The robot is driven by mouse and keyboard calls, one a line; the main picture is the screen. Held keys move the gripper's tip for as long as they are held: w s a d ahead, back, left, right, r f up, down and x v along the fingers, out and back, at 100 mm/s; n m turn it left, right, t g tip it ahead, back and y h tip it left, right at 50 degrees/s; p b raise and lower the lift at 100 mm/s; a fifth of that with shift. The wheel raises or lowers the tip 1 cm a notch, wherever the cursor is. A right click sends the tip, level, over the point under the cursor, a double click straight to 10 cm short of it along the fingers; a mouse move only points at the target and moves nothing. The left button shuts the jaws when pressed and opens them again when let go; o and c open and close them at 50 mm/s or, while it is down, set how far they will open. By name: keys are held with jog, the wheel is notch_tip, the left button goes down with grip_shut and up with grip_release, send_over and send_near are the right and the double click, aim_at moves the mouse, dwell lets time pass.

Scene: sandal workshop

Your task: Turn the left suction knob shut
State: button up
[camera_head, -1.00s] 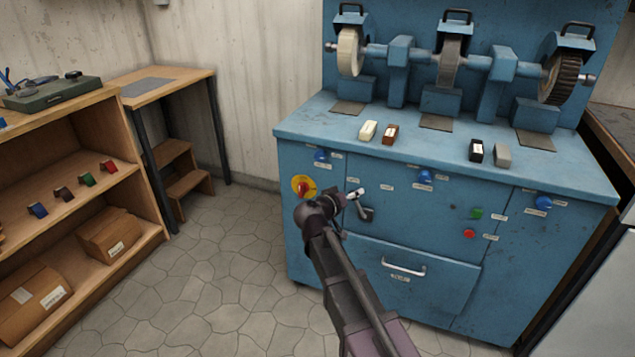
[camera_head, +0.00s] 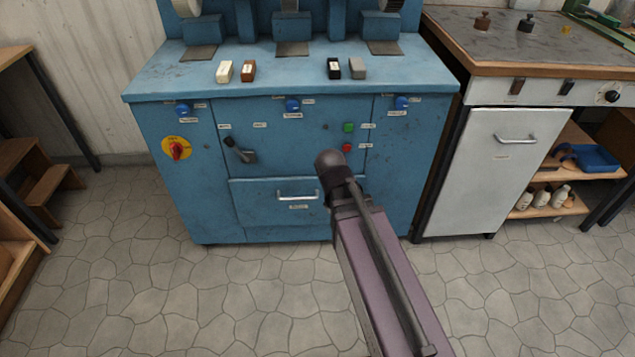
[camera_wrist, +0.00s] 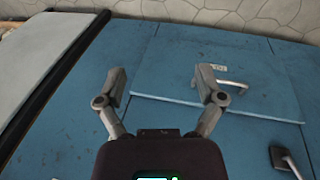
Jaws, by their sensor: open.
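The blue machine cabinet (camera_head: 205,190) has three blue knobs along its upper front. The left knob (camera_head: 183,110) is below the worktop's left end, above a red and yellow switch (camera_head: 176,149). The middle knob (camera_head: 292,104) and right knob (camera_head: 401,102) are farther right. Their labels are too small to read. My gripper (camera_wrist: 161,80) is open and empty in the wrist view, before the cabinet front near the drawer handle (camera_wrist: 232,84). In the head view my arm hides it, right of and below the left knob. No knob shows in the wrist view.
A black lever (camera_head: 240,152) sticks out between the left knob and the drawer (camera_head: 260,205). Green (camera_head: 348,127) and red (camera_head: 347,148) buttons are near my arm's end. A white cabinet (camera_head: 500,170) stands on the right. The floor at front left is clear.

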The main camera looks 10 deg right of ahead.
jog(key=s, duration=0.1)
jog(key=s+d+g+y, duration=0.1)
jog(key=s, duration=0.1)
jog(key=s+d+y, duration=0.1)
jog(key=s, duration=0.1)
jog(key=shift+f, duration=0.25)
